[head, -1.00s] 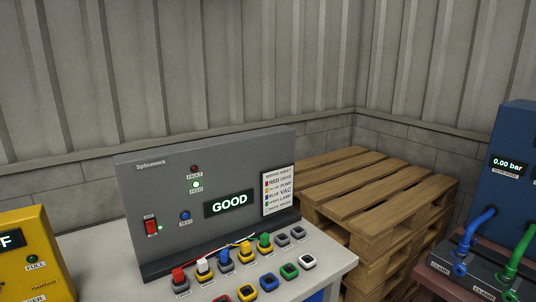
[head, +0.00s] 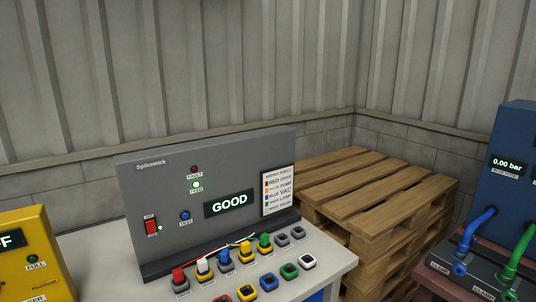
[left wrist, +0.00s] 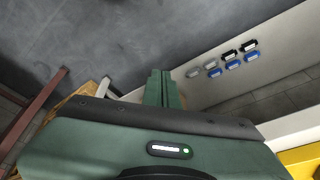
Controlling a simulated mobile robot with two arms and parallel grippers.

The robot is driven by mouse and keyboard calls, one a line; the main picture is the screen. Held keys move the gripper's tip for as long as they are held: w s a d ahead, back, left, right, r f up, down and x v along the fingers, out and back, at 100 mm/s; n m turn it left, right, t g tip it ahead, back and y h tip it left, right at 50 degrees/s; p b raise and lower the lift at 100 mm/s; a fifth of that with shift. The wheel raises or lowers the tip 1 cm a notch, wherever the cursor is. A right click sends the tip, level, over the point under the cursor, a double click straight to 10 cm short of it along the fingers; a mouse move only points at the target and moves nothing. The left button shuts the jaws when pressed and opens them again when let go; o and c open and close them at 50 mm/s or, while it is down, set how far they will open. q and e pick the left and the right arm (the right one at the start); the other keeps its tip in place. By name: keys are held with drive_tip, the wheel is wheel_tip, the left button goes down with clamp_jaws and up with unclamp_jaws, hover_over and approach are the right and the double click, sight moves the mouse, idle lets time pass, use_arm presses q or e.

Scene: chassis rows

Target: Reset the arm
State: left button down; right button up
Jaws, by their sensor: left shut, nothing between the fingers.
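My left gripper (left wrist: 160,88) shows in the left wrist view, its green fingers together with nothing between them. It is not in the head view. My right gripper is in neither view. The grey Splicewick panel (head: 150,210) stands on a light table in the head view, its display (head: 229,203) reading GOOD and a green lamp (head: 196,184) lit. Red, white, blue and green plugs sit in the back row of sockets before it, with thin wires (head: 232,246) behind them.
A yellow box (head: 40,262) stands at the left. Stacked wooden pallets (head: 365,190) stand behind the table's right end. A blue unit (head: 515,200) reading 0.00 bar, with blue and green hoses, is at the far right. Several small sockets (left wrist: 232,65) show in the left wrist view.

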use_arm(q)
wheel_tip(320, 180, down, 23)
drive_tip(key=s+g, duration=0.1)
drive_tip(key=s+a+f+g, duration=0.1)
drive_tip(key=s+a+f, duration=0.2)
drive_tip(key=s+f, duration=1.4)
drive_tip(key=shift+s+f, duration=0.35)
idle(1.1)
